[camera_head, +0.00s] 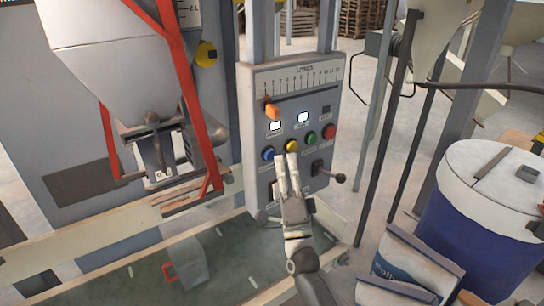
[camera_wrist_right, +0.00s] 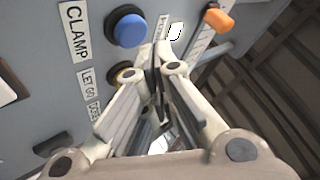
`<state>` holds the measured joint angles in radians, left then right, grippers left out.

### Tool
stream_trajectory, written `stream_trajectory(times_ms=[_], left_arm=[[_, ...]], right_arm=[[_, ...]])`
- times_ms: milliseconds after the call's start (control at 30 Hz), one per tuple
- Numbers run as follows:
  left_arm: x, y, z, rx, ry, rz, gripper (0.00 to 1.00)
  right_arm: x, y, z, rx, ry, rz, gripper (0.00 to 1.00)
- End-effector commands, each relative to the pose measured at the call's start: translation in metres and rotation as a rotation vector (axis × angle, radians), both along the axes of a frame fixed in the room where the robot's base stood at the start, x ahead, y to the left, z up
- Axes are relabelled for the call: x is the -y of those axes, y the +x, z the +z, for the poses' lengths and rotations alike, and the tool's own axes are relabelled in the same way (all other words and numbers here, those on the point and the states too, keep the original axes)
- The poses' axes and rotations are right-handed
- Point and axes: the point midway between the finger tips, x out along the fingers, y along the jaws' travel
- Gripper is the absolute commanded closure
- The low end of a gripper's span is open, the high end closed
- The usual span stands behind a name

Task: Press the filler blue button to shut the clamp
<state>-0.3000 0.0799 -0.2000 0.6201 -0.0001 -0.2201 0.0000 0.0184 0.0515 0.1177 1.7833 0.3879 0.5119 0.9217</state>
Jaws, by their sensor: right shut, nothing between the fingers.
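The filler's control panel (camera_head: 290,110) stands in the middle of the head view. Its blue button (camera_head: 268,153) is the leftmost in the button row. In the right wrist view the blue button (camera_wrist_right: 128,28) is upper left, beside a label reading CLAMP (camera_wrist_right: 76,30). My right gripper (camera_head: 286,159) is shut and empty, its fingertips in front of the panel, just right of the blue button and below the yellow one. My left gripper is out of view.
Yellow (camera_head: 292,146), green (camera_head: 311,138) and red (camera_head: 329,131) buttons are close by. An orange slider pointer (camera_head: 272,111) and a black-knobbed lever (camera_head: 340,178) jut from the panel. The hopper (camera_head: 105,70) stands left, a blue-white drum (camera_head: 480,220) and sacks (camera_head: 412,265) right.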

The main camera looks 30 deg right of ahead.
Motion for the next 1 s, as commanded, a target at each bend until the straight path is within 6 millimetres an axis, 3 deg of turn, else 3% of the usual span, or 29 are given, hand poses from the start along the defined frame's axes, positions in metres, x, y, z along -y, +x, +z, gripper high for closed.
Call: stream_trajectory(times_ms=[1000], left_arm=[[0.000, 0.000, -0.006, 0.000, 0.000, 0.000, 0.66]], right_arm=[[-0.001, 0.012, 0.000, 0.000, 0.000, 0.000, 1.00]])
